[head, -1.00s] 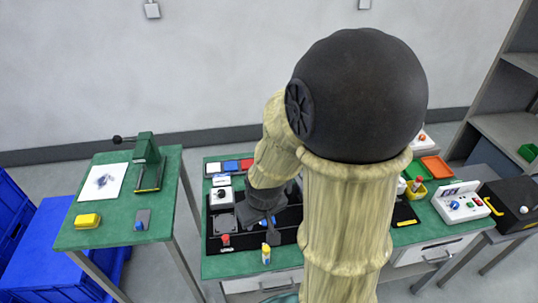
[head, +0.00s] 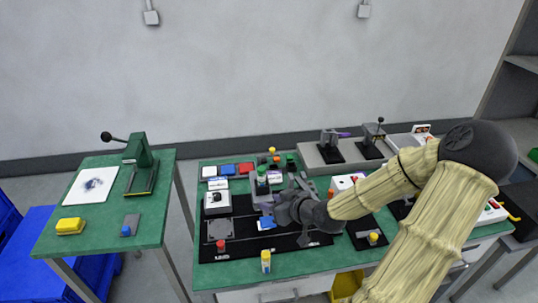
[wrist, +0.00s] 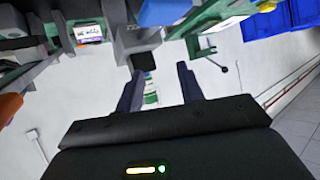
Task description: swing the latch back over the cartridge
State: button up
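My gripper (head: 281,208) is low over the black board on the middle bench, pointing left. In the wrist view its two dark fingers (wrist: 160,82) stand apart with nothing seen held between them. A grey block with a black face (wrist: 136,42) lies just beyond the fingertips. A blue piece (head: 266,222), possibly the cartridge, sits on the board just left of the gripper; a blue shape also shows at the top of the wrist view (wrist: 162,10). A grey-purple fixture (head: 262,200) stands beside it. The gripper partly hides this area, and I cannot clearly make out the latch or its position.
A white box with a black knob (head: 216,201) and a red button (head: 221,245) are on the board's left. A yellow-topped bottle (head: 266,261) stands at the front edge. Grey units with levers (head: 343,155) line the back. A separate green table (head: 100,238) holds a press.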

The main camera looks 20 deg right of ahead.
jog(key=s+d+r+m+t+h+b, duration=0.1)
jog(key=d+r+t+h+b, duration=0.1)
jog(key=d+r+t, duration=0.4)
jog(key=shift+d+r+b, duration=0.4)
jog(key=shift+d+r, duration=0.1)
jog(key=shift+d, duration=0.75)
jog(key=w+a+p, duration=0.2)
jog(key=w, duration=1.5)
jog(key=shift+w, duration=0.15)
jog(key=shift+f, duration=0.1)
grip_shut()
